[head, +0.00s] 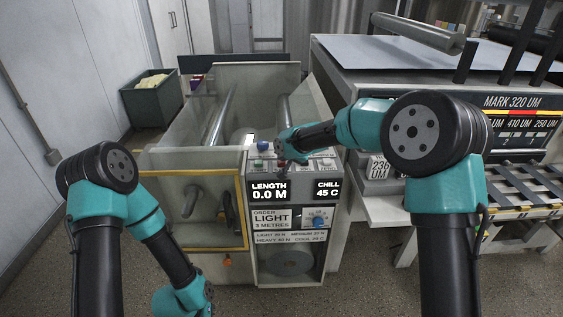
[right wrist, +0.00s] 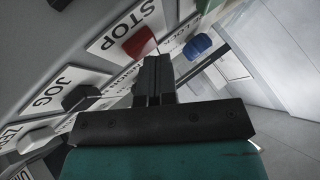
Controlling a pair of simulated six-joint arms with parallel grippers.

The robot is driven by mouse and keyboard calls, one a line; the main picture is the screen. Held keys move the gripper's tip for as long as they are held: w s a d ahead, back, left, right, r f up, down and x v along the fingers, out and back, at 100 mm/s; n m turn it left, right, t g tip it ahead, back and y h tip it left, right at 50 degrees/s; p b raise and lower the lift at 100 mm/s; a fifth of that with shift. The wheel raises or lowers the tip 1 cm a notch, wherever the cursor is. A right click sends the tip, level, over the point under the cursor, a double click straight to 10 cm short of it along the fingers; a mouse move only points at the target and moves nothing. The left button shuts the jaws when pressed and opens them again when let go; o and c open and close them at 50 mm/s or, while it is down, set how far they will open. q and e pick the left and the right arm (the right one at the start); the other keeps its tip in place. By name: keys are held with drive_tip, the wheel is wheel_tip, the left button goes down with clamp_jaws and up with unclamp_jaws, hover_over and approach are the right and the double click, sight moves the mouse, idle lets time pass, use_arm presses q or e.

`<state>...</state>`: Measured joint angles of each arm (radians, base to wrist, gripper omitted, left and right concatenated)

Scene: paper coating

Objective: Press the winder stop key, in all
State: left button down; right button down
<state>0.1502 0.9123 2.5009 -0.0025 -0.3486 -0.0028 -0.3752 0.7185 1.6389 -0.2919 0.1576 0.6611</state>
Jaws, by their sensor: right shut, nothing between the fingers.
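The red stop key (right wrist: 140,41) sits on a white plate marked STOP on the winder's key panel in the right wrist view. My right gripper (right wrist: 152,62) is shut and empty, its fingertips just beside the red key; I cannot tell whether they touch it. In the head view my right gripper (head: 283,158) is over the panel top above the displays and covers part of the keys. My left gripper (head: 207,293) is low at the bottom edge, away from the panel, and its fingers are not clear.
A blue key (right wrist: 198,46) lies right of the fingertips, and a black key (right wrist: 79,97) beside JOG lies left. The length display (head: 270,191) reads 0.0 M and the chill display (head: 327,188) reads 45 C. A blue dial (head: 318,220) is below.

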drive_tip(key=shift+r, duration=0.9)
drive_tip(key=shift+r, duration=2.5)
